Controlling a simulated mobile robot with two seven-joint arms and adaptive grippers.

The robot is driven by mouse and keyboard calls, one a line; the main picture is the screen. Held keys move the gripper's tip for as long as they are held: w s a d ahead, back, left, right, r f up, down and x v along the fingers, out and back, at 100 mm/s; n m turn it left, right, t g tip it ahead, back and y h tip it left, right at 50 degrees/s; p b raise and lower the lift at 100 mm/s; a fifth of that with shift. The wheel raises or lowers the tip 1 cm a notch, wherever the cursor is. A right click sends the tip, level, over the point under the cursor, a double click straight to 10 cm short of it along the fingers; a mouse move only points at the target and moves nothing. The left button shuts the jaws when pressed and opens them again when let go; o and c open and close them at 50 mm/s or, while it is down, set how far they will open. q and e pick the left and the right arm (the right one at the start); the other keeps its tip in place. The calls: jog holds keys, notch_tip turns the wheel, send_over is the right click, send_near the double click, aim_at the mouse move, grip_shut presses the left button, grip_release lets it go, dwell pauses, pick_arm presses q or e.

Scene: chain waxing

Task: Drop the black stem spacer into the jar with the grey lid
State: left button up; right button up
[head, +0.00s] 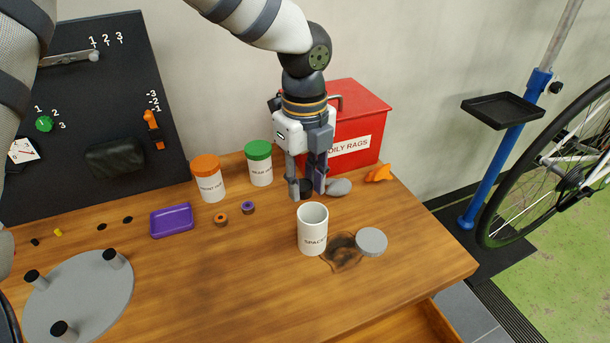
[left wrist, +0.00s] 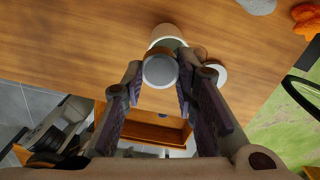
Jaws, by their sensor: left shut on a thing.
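My left gripper (head: 306,190) points down and is shut on the black stem spacer (head: 307,186), a small dark piece between its fingertips. The grey lid (head: 371,241) lies on the bench to the right of the jar. My right gripper is not in view.
Jars with orange (head: 206,164) and green (head: 258,149) lids stand behind left. A red rag box (head: 362,118) is behind the gripper. A purple tray (head: 172,221), an orange ring (head: 221,220) and a purple ring (head: 248,208) lie left. A dark smear (head: 343,252) marks the bench beside the jar.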

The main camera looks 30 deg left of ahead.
aim_at(305, 187)
pick_arm(q)
jog(key=o, duration=0.8)
notch_tip(305, 187, up, 12)
jog(key=shift+r, duration=0.1)
